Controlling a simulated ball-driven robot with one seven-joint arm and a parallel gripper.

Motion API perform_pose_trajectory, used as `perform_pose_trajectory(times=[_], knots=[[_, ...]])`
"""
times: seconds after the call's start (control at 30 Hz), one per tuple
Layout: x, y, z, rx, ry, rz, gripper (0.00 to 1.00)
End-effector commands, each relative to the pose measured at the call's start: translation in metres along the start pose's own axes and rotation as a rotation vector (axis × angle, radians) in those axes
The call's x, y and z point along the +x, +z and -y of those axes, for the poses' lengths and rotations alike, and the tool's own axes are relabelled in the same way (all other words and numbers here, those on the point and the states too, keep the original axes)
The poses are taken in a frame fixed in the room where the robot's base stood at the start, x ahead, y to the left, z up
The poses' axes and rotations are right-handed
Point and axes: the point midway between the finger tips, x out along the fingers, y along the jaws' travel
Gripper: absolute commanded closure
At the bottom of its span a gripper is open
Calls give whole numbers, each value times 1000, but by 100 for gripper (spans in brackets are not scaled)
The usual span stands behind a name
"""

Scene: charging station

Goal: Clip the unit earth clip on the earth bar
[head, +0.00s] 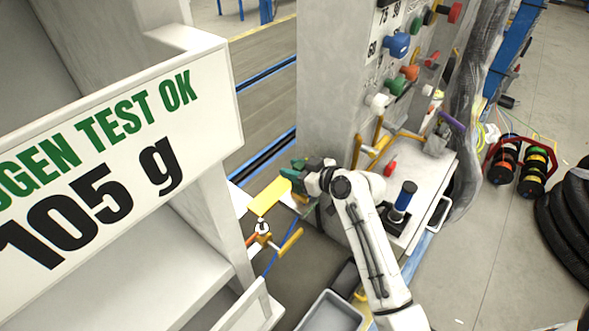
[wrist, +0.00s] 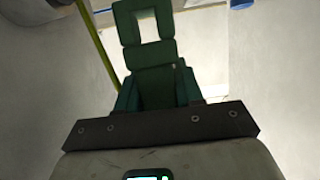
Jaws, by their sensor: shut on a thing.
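My gripper (head: 297,174) is at the end of my white arm, left of the grey column's foot. It is shut on a dark green piece, which I take for the unit earth clip (wrist: 157,54). In the wrist view this piece points away from my gripper and has a square opening at its far end. In the head view the green is small and partly hidden by the wrist. A yellow plate (head: 268,196) is just left of and below the green. An orange-yellow bar (head: 291,241) lies lower down; I cannot tell whether it is the earth bar.
A white sign panel (head: 120,110) fills the left. The grey column (head: 335,75) carries coloured knobs. A bench (head: 432,175) with a blue-and-black handle (head: 404,196) stands right of my arm. A grey bin (head: 332,312) is below. Black hoses (head: 570,215) lie at the right.

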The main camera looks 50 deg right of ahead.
Motion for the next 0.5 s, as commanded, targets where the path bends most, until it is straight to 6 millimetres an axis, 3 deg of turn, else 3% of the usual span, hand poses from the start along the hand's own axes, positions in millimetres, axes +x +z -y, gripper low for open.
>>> perform_pose_trajectory(times=[0.5], knots=[[4, 11, 0, 0, 0, 0, 96]])
